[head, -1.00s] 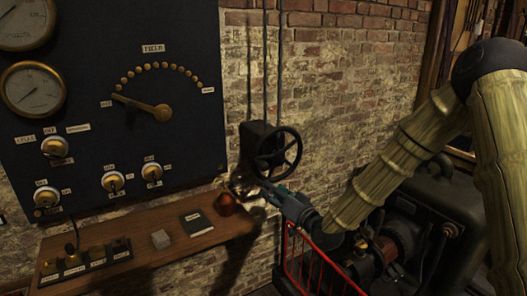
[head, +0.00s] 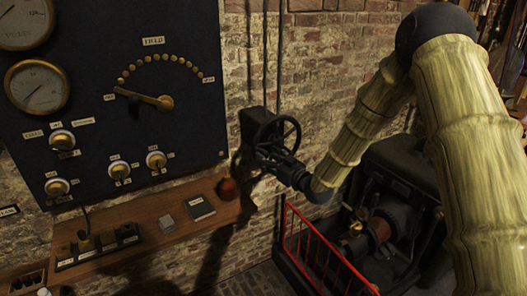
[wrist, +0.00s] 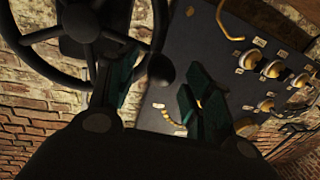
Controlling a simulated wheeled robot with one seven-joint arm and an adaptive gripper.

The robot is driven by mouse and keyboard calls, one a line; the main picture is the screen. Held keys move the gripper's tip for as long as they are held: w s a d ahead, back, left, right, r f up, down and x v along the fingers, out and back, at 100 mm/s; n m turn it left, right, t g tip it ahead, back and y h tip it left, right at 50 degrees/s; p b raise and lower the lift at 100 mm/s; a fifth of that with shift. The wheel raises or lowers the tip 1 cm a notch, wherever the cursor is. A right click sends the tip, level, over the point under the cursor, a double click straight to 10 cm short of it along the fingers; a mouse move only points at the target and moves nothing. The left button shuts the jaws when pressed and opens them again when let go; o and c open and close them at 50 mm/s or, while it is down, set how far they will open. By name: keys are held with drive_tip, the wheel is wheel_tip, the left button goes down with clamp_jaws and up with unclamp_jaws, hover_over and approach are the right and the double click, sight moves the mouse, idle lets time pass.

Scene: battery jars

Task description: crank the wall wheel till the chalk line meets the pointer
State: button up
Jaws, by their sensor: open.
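The black spoked wall wheel (head: 277,137) is mounted on a dark box on the brick wall, right of the switchboard. In the wrist view its hub and spokes (wrist: 80,22) fill the upper left. My gripper (head: 264,157) is at the wheel's lower edge. In the wrist view my gripper (wrist: 160,74) has its green-padded fingers apart, with a dark round knob (wrist: 161,70) showing between them. I cannot tell whether the fingers touch the knob. I cannot make out a chalk line or a pointer on the wheel.
The dark switchboard (head: 115,75) with gauges, dial and knobs is to the left. Below it a wooden shelf (head: 150,238) holds a notebook (head: 199,208) and a reddish round object (head: 227,188). A red railing (head: 320,250) and a machine stand at lower right.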

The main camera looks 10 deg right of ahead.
drive_tip(key=shift+p+x, duration=0.4)
drive_tip(key=shift+x, duration=1.3)
drive_tip(key=shift+c, duration=0.2)
clamp_jaws()
